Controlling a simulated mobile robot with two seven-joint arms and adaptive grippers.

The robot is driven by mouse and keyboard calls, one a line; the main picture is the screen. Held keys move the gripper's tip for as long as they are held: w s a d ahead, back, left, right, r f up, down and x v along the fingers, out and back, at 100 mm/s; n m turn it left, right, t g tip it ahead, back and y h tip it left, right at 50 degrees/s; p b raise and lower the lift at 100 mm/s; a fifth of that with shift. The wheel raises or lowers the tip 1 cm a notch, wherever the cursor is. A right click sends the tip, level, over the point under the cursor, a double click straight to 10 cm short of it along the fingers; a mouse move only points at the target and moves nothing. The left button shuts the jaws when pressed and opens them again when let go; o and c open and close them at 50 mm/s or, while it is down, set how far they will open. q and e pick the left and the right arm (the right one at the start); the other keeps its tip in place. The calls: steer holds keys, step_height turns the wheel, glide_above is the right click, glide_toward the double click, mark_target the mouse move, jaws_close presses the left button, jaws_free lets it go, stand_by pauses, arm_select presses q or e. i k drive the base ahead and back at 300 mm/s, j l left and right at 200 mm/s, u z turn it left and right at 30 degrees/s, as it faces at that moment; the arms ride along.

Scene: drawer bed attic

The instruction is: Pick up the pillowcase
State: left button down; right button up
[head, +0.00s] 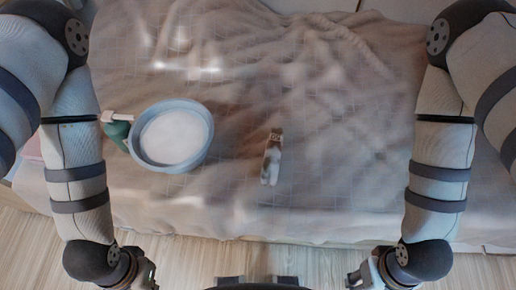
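I cannot pick out the pillowcase with certainty. A rumpled beige checked cloth (330,90) covers the bed, and no separate pillowcase stands out on it. A small pink patch (32,150) shows at the left edge, partly hidden behind my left arm; I cannot tell what it is. My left gripper (148,274) is low at the bottom left, in front of the bed and away from the things on it. My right gripper (358,277) is low at the bottom right, also in front of the bed. Both are small and partly cut off, so their opening is unclear.
A round blue basin (205,150) with a white inside sits on the bed at left. A green bottle-like thing with a white top (117,130) touches or nearly touches it. A narrow whitish item (271,158) lies near the middle. The right side of the bed is clear.

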mark_target(273, 147)
steer(key=k+l+u, duration=0.1)
steer(key=l, duration=0.35)
steer(key=k+l+u, duration=0.15)
steer(key=l, duration=0.25)
steer(key=k+l+u, duration=0.1)
steer(key=k+l, duration=0.15)
steer(key=l, duration=0.15)
steer(key=k+l+u, duration=0.15)
steer(key=l, duration=0.2)
